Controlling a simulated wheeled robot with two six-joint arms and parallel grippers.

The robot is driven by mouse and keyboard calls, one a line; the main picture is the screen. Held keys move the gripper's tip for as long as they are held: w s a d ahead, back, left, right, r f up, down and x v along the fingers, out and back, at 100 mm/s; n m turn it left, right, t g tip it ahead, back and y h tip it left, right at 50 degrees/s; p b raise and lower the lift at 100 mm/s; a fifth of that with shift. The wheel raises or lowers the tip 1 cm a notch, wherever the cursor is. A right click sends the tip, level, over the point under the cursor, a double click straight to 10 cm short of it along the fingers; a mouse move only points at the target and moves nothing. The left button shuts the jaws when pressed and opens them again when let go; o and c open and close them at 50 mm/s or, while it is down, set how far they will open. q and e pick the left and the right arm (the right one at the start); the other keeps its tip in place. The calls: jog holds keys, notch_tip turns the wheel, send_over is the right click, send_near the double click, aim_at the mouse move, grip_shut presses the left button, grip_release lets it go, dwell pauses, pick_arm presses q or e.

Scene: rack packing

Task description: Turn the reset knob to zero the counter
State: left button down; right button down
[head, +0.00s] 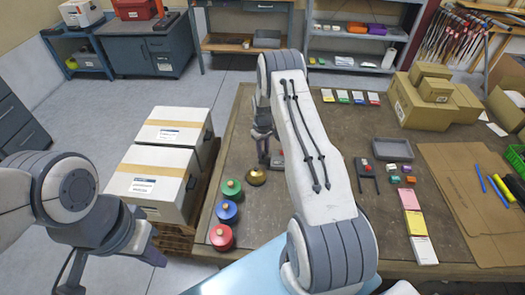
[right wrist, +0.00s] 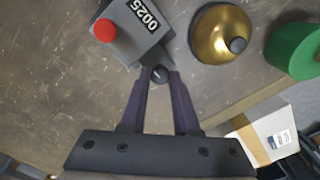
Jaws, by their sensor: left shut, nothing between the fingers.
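The grey counter (right wrist: 132,25) reads 0025 in the right wrist view and has a red button (right wrist: 104,30) on top. Its small dark reset knob (right wrist: 160,74) sticks out from the side facing my right gripper (right wrist: 160,77). The two fingertips are closed around the knob, one on each side. In the head view the right gripper (head: 264,150) points down at the table, and my right arm hides most of the counter (head: 278,160). My left gripper (head: 152,256) is shut and empty at the lower left, away from the table.
A brass bell (right wrist: 222,36) stands close beside the counter, with a green-lidded pot (right wrist: 295,50) beyond it. Blue (head: 227,211) and red (head: 221,236) pots line the left table edge. White boxes (head: 152,183) stand left of the table. A grey tray (head: 392,149) lies to the right.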

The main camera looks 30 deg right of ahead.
jog(key=m+b, duration=0.2)
jog(key=m, duration=0.1)
jog(key=shift+f+b, duration=0.15)
jog(key=shift+b, duration=0.2)
jog(key=m+b, duration=0.2)
jog(key=m, duration=0.2)
jog(key=shift+m, duration=0.3)
jog(key=m+b, duration=0.2)
jog(key=m, duration=0.3)
jog(key=m+b, duration=0.1)
jog(key=m, duration=0.4)
jog(key=shift+a+r+m+b, duration=0.1)
jog(key=shift+r+m+b, duration=0.1)
jog(key=shift+m+b, duration=0.1)
jog(key=shift+w, duration=0.1)
jog(key=c, duration=0.9)
grip_release()
